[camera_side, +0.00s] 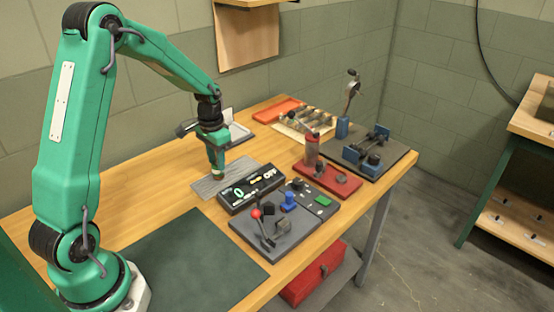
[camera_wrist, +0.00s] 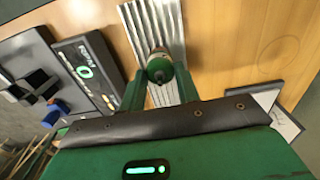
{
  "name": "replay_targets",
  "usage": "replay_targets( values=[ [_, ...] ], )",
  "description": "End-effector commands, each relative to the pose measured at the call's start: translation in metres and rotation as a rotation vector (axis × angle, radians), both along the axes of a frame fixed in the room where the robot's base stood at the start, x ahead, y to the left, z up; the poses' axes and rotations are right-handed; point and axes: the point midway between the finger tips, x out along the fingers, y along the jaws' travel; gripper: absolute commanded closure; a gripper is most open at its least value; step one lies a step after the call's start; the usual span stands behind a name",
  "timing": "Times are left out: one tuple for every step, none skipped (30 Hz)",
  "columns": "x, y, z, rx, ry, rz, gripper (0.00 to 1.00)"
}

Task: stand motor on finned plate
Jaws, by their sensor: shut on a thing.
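The finned plate (camera_side: 238,175) is a grey, ridged metal slab lying flat on the wooden bench; in the wrist view its ridges (camera_wrist: 142,22) run up to the top edge. My gripper (camera_side: 217,171) points down over the plate. In the wrist view my gripper (camera_wrist: 160,82) is shut on the motor (camera_wrist: 159,68), a small, dark, rounded piece with a light tip between the green fingers. The motor appears over the plate. I cannot tell whether its lower end touches the plate; the fingers hide part of it.
A black display box (camera_side: 252,188) stands close beside the plate; it also shows in the wrist view (camera_wrist: 88,72). A lever panel (camera_side: 285,235) and red-based fixture (camera_side: 340,183) lie to the right. A clipboard (camera_side: 240,133) lies behind. A dark mat (camera_side: 175,262) is in front.

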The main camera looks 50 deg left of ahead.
Motion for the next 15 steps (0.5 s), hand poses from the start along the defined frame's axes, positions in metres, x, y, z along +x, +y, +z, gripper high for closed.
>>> replay_targets(
  values=[
    [0.0002,0.0,-0.003,0.0,-0.001,0.0,0.94],
    [0.0003,0.0,-0.004,0.0,-0.001,0.0,0.94],
    [0.0003,0.0,-0.0047,0.001,-0.002,0.0,0.94],
    [0.0004,0.0001,-0.0048,0.001,-0.002,0.0,0.94],
    [0.0004,0.0001,-0.0048,0.001,-0.002,0.0,0.94],
    [0.0004,0.0001,-0.0046,0.001,-0.002,0.0,0.94],
    [0.0004,0.0001,-0.0046,0.001,-0.002,0.0,0.94],
    [0.0004,0.0001,-0.0046,0.001,-0.002,0.0,0.94],
    [0.0004,0.0001,-0.0046,0.001,-0.002,0.0,0.94],
    [0.0003,0.0,-0.0046,0.001,-0.002,0.0,0.94],
    [0.0003,0.0,-0.0049,0.001,-0.002,0.0,0.94],
    [0.0003,0.0,-0.0056,0.001,-0.001,0.0,0.94],
    [0.0002,0.0,-0.0063,0.0,-0.001,0.0,0.94],
    [0.0002,0.0,-0.007,0.0,-0.001,0.0,0.94],
    [0.0002,0.0,-0.0079,0.0,-0.001,0.0,0.94]
  ],
)
